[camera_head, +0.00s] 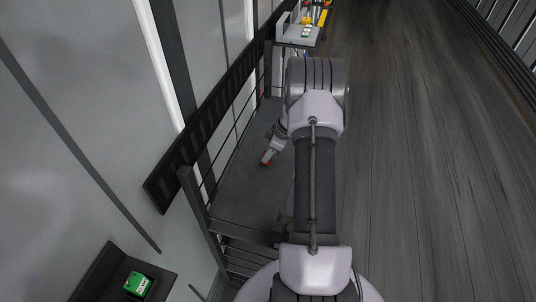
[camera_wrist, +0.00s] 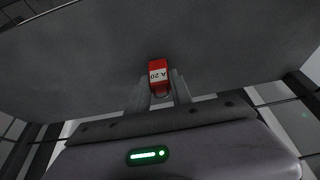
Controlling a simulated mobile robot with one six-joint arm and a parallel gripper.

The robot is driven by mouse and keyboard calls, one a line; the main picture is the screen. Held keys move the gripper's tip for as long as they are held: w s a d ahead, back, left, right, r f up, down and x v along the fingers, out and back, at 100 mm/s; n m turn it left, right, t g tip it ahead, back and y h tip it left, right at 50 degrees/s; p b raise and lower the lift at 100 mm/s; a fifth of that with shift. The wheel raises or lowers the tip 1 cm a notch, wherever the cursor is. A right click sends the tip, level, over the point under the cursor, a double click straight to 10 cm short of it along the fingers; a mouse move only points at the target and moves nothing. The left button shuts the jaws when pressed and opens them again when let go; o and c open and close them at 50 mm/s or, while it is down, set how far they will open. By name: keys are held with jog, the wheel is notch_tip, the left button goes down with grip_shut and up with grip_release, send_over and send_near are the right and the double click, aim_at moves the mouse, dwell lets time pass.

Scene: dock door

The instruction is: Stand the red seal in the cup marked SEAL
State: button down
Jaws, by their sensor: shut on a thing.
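The red seal (camera_wrist: 157,65) has a white label that reads "A 20" upside down in the wrist view. My gripper (camera_wrist: 160,90) is shut on it, and the seal sticks out past the fingertips. In the head view my gripper (camera_head: 270,156) hangs left of my arm over a dark grey surface, with a bit of the red seal (camera_head: 265,163) at its tip. I cannot tell the height of the seal above that surface. I cannot make out a cup marked SEAL in either view.
A dark grey shelf (camera_head: 238,190) with railings runs along the pale wall. A green box (camera_head: 138,285) sits in a dark holder at the lower left. A small grey stand (camera_head: 300,40) with yellow and green items is at the far end. The floor on the right is clear.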

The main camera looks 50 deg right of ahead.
jog(key=shift+f, duration=0.15)
jog(key=c, duration=1.1)
grip_release()
jog(key=shift+c, duration=0.2)
